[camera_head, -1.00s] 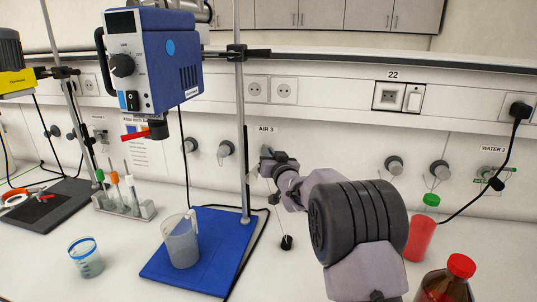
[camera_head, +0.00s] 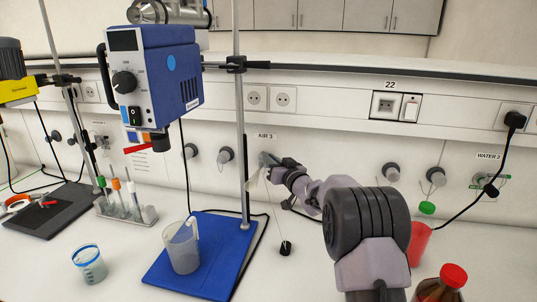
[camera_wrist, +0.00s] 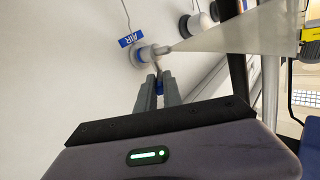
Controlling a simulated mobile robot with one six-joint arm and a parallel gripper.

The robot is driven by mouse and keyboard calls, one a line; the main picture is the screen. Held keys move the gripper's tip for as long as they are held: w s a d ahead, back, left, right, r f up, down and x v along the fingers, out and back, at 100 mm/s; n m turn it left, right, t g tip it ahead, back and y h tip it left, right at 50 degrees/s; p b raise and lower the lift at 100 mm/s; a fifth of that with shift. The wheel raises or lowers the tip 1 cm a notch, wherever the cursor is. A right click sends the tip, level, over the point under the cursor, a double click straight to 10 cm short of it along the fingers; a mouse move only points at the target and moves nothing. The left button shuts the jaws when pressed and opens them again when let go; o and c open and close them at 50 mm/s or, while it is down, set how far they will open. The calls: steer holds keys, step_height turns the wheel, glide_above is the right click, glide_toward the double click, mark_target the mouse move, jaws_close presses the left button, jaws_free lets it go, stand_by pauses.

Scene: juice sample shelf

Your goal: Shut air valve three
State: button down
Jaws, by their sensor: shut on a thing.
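The air valve (camera_head: 265,158) is on the back wall under the "AIR 3" label (camera_head: 265,136). The wrist view shows its pale round body (camera_wrist: 149,53) with a blue "AIR" tag (camera_wrist: 131,40) beside it.
A red bottle (camera_head: 418,242) and a brown bottle (camera_head: 440,290) stand at right.

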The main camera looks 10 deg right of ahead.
steer(key=n+g+y+p, duration=0.1)
steer(key=y+p, duration=0.1)
steer(key=w+d+n+g+y+p, duration=0.1)
steer(key=n+y+p, duration=0.1)
steer(key=d+n+g+y+p, duration=0.1)
steer(key=n+g+y+p, duration=0.1)
steer(key=shift+w+d+y+p, duration=0.1)
steer(key=shift+w+y+p, duration=0.05)
steer(key=shift+y+p, duration=0.2)
steer(key=shift+y, duration=0.25)
steer(key=c, duration=1.5)
jaws_free()
steer(key=shift+w, duration=0.1)
